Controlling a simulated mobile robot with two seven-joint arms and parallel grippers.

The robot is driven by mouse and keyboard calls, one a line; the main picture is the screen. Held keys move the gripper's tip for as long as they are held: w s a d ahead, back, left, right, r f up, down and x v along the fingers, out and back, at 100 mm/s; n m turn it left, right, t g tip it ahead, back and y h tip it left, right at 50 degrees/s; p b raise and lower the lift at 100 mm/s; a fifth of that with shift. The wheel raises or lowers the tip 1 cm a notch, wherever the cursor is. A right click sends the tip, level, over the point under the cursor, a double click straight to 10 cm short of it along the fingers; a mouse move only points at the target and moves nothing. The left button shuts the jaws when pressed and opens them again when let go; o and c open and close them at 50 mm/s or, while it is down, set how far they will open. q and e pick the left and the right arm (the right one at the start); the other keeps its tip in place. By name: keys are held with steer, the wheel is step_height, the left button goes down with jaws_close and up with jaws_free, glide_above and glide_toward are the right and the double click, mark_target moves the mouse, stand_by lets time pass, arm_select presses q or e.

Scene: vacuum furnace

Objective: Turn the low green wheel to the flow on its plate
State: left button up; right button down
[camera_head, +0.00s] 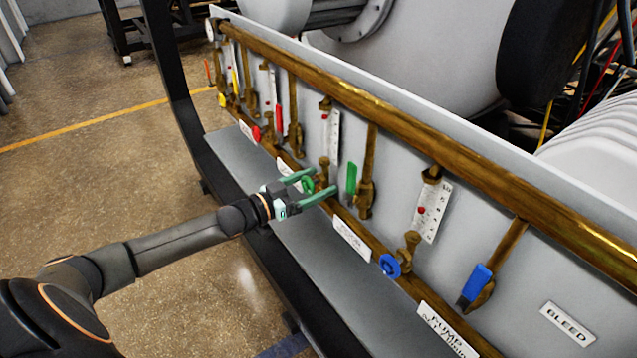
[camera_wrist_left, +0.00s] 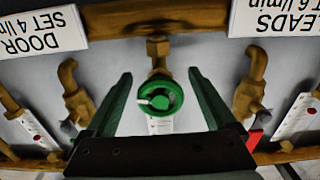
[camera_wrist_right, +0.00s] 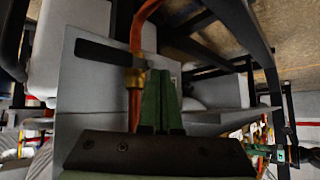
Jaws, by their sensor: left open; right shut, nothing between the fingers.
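The low green wheel (camera_head: 307,185) sits on a brass valve low on the white panel. It also shows in the left wrist view (camera_wrist_left: 160,96). My left gripper (camera_head: 323,181) is open, with one finger on each side of the wheel and a gap on both sides. A white flow scale (camera_head: 333,135) with a red ball stands above the wheel. In the left wrist view, one plate (camera_wrist_left: 42,32) reads DOOR, SET 4, and another (camera_wrist_left: 271,16) reads LEADS, 6 l/min. My right gripper (camera_wrist_right: 160,85) is shut and empty.
A blue wheel (camera_head: 390,266) and a red wheel (camera_head: 256,134) sit on neighbouring valves. A green lever (camera_head: 351,180) stands just right of the left gripper. A grey ledge (camera_head: 300,240) runs below the panel. An orange hose (camera_wrist_right: 137,45) passes near my right gripper.

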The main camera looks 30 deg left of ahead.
arm_select(q)
steer(key=shift+w+d, duration=0.15)
steer(key=shift+w, duration=0.25)
steer(key=shift+c, duration=0.3)
arm_select(e)
steer(key=shift+f, duration=0.1)
arm_select(q)
steer(key=c, duration=1.3)
arm_select(e)
steer(key=shift+s+f, duration=0.2)
steer(key=shift+s, duration=0.1)
